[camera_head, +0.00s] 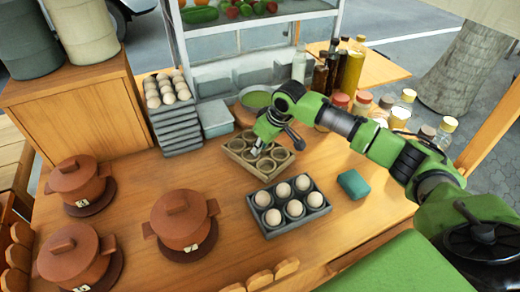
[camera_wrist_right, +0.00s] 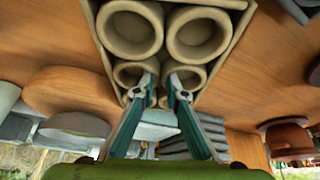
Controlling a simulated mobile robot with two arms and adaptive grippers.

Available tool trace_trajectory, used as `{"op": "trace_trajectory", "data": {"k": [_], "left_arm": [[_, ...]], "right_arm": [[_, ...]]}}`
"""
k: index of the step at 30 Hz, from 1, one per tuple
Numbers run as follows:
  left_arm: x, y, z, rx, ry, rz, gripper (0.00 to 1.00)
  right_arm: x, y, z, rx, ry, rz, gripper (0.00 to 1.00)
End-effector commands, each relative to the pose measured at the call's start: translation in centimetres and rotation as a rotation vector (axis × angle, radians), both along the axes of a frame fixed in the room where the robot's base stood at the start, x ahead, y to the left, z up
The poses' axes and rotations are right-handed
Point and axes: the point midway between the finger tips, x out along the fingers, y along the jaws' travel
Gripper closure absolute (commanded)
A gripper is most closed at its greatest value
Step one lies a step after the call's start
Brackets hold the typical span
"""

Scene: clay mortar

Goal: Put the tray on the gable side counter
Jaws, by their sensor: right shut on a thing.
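A beige tray with several round cups (camera_head: 241,166) is on or just above the wooden counter (camera_head: 140,228), around the middle of the head view; I cannot tell whether it touches. The tray's rim (camera_wrist_right: 98,22) shows there too. The cups look empty. A wooden side surface (camera_head: 378,70) lies at the back right. My left gripper is out of view.
A dark tray of eggs (camera_head: 277,231) sits just in front, with a teal block (camera_head: 353,184) to its right. Lidded clay pots (camera_head: 181,218) stand left. Stacked grey trays with eggs (camera_head: 175,125), a green bowl (camera_head: 257,98) and several bottles and jars (camera_head: 351,72) stand behind.

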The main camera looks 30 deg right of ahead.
Motion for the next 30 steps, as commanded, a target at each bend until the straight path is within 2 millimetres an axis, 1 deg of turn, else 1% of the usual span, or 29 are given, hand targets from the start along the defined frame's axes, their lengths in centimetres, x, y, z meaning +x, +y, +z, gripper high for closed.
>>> {"op": "trace_trajectory", "data": {"k": [1,4,14,15,16,17,26,30], "left_arm": [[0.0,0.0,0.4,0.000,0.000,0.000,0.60],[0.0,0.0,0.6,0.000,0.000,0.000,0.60],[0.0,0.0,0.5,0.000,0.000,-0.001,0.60],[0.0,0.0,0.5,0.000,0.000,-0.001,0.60],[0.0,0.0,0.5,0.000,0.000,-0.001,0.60],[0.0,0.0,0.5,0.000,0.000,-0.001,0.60],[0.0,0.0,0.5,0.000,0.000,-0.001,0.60],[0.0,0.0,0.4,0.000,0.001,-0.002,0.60]], "right_arm": [[-0.1,-0.1,-0.6,-0.001,0.003,0.000,1.00],[0.0,-0.1,-1.4,-0.001,-0.002,-0.001,1.00],[0.0,-0.1,-1.7,-0.001,0.000,0.000,1.00],[-0.1,-0.1,-1.7,-0.001,0.000,0.000,0.80],[-0.1,-0.1,-1.7,-0.001,0.000,0.000,0.72],[0.0,-0.1,-1.7,-0.001,0.000,0.000,0.71],[0.0,-0.1,-1.7,-0.001,-0.001,0.000,0.71],[-0.3,-0.2,-0.8,0.000,-0.003,0.000,0.71]]}}
